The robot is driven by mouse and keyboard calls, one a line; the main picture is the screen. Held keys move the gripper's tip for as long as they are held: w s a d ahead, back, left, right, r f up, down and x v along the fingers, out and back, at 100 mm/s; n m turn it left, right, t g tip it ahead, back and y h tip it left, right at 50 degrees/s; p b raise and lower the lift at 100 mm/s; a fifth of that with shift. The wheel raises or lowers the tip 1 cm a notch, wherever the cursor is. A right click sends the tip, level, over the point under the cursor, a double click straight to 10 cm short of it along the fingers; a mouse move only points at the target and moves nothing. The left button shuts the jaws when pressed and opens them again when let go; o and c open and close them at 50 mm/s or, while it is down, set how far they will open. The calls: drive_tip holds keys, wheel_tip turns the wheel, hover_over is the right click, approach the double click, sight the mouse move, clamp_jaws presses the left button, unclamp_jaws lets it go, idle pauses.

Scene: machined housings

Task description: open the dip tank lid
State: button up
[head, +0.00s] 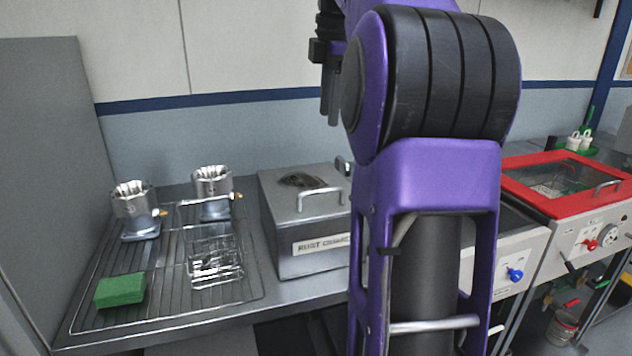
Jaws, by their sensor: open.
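The dip tank is a steel box (310,261) with a label that seems to read "RUST GUARD", partly cut off by my arm. Its flat grey lid (281,184) is down on the box and carries a silver bar handle (320,195) near its front edge. My gripper (331,112) is up near the wall, above and behind the tank, pointing down with its fingers apart from the lid. It is open, and I see nothing between the fingers. My purple arm hides the tank's right side.
Left of the tank, a wire rack (165,305) holds two machined housings (135,208) (212,190), a wire basket (214,257) and a green sponge (120,290). A tall grey panel (45,150) stands at far left. A red-framed tank (570,203) with a clear window is at right.

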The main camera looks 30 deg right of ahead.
sight(323, 192)
drive_tip(key=w+f+b, duration=0.1)
drive_tip(key=f, duration=0.4)
drive_tip(key=w+f+b, duration=0.1)
drive_tip(key=f+b, duration=0.1)
drive_tip(key=f, duration=0.4)
drive_tip(key=w+d+f+b, duration=0.1)
drive_tip(key=f+b, duration=0.1)
drive_tip(key=f, duration=0.4)
drive_tip(key=shift+w, duration=0.1)
clamp_jaws()
drive_tip(key=shift+r, duration=0.1)
idle(0.7)
